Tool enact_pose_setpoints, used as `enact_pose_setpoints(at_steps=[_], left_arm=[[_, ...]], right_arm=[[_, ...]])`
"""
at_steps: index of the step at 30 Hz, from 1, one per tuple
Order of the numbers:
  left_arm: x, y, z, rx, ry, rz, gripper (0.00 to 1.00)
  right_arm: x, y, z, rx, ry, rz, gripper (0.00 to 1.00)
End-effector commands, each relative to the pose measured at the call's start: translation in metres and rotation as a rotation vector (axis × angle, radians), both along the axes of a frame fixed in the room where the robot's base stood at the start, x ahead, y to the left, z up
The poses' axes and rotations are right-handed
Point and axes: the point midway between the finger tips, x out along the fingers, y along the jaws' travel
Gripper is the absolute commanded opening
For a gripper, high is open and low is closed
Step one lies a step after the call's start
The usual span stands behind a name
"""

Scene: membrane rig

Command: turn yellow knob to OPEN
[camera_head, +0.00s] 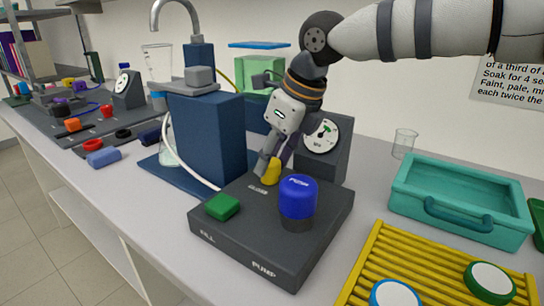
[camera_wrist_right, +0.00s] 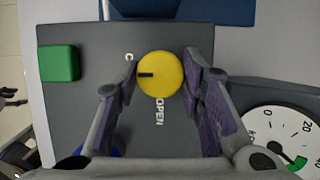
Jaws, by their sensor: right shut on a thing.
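The yellow knob (camera_head: 271,171) stands on the dark control box (camera_head: 240,248), behind the blue PUMP knob (camera_head: 298,197). In the right wrist view the yellow knob (camera_wrist_right: 160,74) is round, with a dark pointer line on its left side. The line points left, towards a label starting with C that a finger partly hides. The word OPEN (camera_wrist_right: 159,111) reads below the knob. My right gripper (camera_head: 267,168) comes down from above and is shut on the yellow knob, one finger on each side. My left gripper is not clearly visible.
A green button (camera_head: 222,207) sits left on the box. A gauge (camera_head: 322,136) stands behind the gripper, and a dark blue block (camera_head: 208,135) behind left. A teal tray (camera_head: 460,202) and a yellow rack (camera_head: 425,268) lie to the right.

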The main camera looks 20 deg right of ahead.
Motion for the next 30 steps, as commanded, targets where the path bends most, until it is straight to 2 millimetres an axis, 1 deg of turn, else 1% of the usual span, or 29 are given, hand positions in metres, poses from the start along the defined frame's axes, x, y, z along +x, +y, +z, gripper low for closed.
enact_pose_setpoints(at_steps=[5, 11, 20, 30], left_arm=[[0.000, 0.000, 0.000, 0.000, 0.001, 0.000, 0.40], [-0.001, 0.000, -0.001, 0.000, 0.005, 0.000, 0.40], [-0.007, 0.000, -0.007, 0.000, 0.025, 0.000, 0.40], [-0.018, 0.000, -0.017, 0.000, 0.063, -0.001, 0.40]], right_arm=[[0.000, 0.000, -0.001, 0.002, 0.003, 0.029, 0.08], [0.001, -0.001, -0.002, 0.004, 0.005, 0.135, 0.08], [0.003, -0.001, -0.003, 0.004, 0.006, 0.406, 0.08], [0.005, -0.002, -0.004, 0.006, 0.007, 0.729, 0.08]])
